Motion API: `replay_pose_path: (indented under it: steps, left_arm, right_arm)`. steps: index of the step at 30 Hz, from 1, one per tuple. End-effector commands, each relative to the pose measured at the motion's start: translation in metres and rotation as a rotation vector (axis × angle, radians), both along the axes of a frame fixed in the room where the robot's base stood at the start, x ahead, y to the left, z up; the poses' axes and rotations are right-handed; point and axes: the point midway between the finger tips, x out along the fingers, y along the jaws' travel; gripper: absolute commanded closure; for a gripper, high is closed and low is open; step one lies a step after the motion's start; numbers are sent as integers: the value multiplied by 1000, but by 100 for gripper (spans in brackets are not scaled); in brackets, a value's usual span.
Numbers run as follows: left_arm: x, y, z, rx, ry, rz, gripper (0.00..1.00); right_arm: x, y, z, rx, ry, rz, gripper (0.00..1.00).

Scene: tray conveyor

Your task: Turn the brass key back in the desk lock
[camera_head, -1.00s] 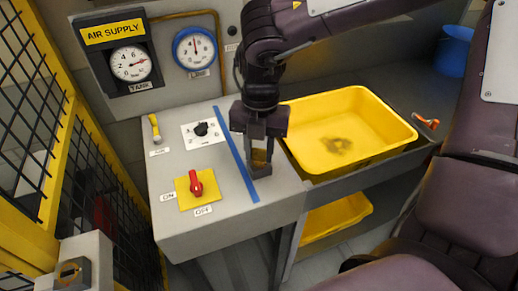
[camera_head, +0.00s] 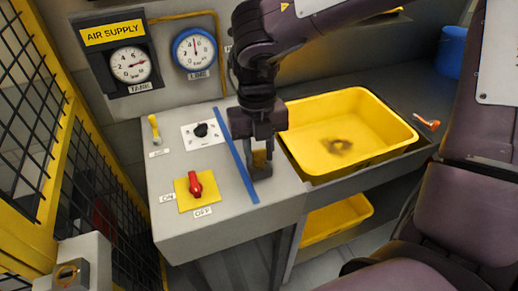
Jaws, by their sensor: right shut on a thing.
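My right gripper (camera_head: 260,168) points down at the right part of the grey desk top (camera_head: 222,221), just right of the blue stripe. It is shut on a small brass-coloured piece (camera_head: 261,157), which shows between the fingers and looks like the brass key. The fingers hide most of the key and the lock under it, so the key's angle cannot be told. My left gripper is not in view.
A red lever on a yellow plate (camera_head: 182,199), a black knob (camera_head: 201,130) and a small yellow handle (camera_head: 154,127) sit left of the blue stripe (camera_head: 237,155). A yellow tray (camera_head: 300,170) stands close right of my gripper. Gauges hang behind; yellow-framed mesh (camera_head: 75,120) is at left.

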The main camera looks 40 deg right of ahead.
Motion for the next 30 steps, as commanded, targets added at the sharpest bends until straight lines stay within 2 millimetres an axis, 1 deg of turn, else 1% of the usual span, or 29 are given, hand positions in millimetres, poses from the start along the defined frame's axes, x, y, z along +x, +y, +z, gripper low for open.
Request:
replay_pose_path:
  steps: [1, 4, 12, 18, 20, 26, 27, 30]
  left_arm:
    - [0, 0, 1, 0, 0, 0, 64]
    - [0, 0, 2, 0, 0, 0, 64]
    - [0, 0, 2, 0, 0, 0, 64]
    - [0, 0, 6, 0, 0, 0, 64]
    - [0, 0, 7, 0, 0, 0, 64]
    - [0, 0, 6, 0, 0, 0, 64]
    - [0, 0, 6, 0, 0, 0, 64]
    - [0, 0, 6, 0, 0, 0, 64]
  right_arm:
    - [1, 0, 1, -1, -1, 46, 92]
    - [0, 0, 1, 1, -1, 101, 92]
    - [0, 0, 0, 0, -1, 120, 92]
    - [0, 0, 1, 0, 0, 315, 92]
    - [0, 0, 0, 0, 0, 353, 92]
    - [0, 0, 0, 0, 0, 369, 92]
    - [0, 0, 0, 0, 0, 368, 67]
    - [0, 0, 0, 0, 0, 368, 54]
